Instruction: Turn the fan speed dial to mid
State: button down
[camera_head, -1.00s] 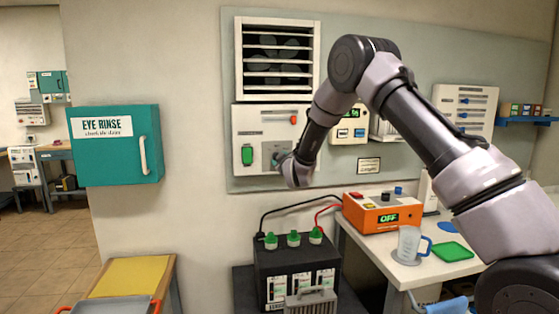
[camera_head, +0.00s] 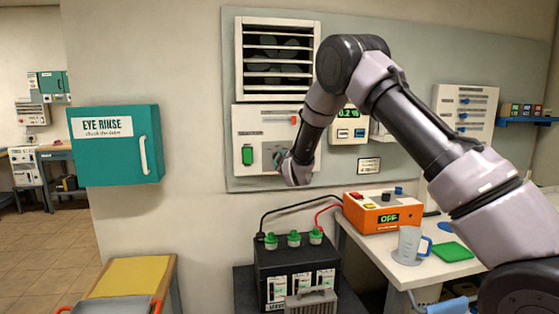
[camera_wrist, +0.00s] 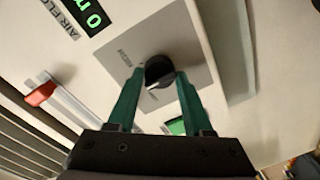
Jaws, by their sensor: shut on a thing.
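The fan speed dial (camera_wrist: 158,70) is a round black knob with a pale pointer mark, on a grey square plate (camera_wrist: 187,47) in the wrist view. My gripper (camera_wrist: 161,75) has its two green fingers on either side of the knob and is shut on it. The small lettering around the dial is too blurred to read surely. In the head view my gripper (camera_head: 283,160) is at the white control panel (camera_head: 250,122) under the fan louvre; the grey plate (camera_head: 267,150) shows partly and the knob is mostly hidden.
The panel has a red slider knob (camera_wrist: 40,94), a green switch (camera_head: 247,155) and a green-digit airflow display (camera_wrist: 92,19). A meter (camera_head: 349,126) is right of my forearm. A black battery (camera_head: 296,265) and an orange charger (camera_head: 383,213) reading OFF stand below. An eye-rinse cabinet (camera_head: 115,155) hangs left.

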jog(key=shift+c, duration=1.6)
grip_release()
jog(key=shift+s, duration=0.1)
jog(key=v, duration=1)
jog(key=shift+s, duration=0.35)
jog(key=shift+d+r, duration=0.1)
jog(key=shift+d, duration=0.1)
jog(key=s+d+r+m+g+h, duration=0.1)
jog(key=s+d+r+m+g, duration=0.1)
jog(key=s+d+r+m, duration=0.4)
jog(key=s+d+r+m+g+h, duration=0.1)
jog(key=d+r, duration=0.3)
jog(key=d, duration=0.4)
jog(key=s+d+r+m+g+h, duration=0.1)
jog(key=s+d+r+m+g, duration=0.1)
jog(key=s+d+r+m, duration=0.4)
jog(key=s+d+m+g, duration=0.2)
jog(key=s+d, duration=0.3)
jog(key=s, duration=0.7)
jog(key=s+d+m+g, duration=0.2)
jog(key=s+d+m, duration=0.2)
jog(key=s, duration=0.9)
jog(key=shift+s+d+f+h, duration=0.25)
jog(key=shift+d+f+h, duration=0.05)
jog(key=shift+d+f, duration=0.1)
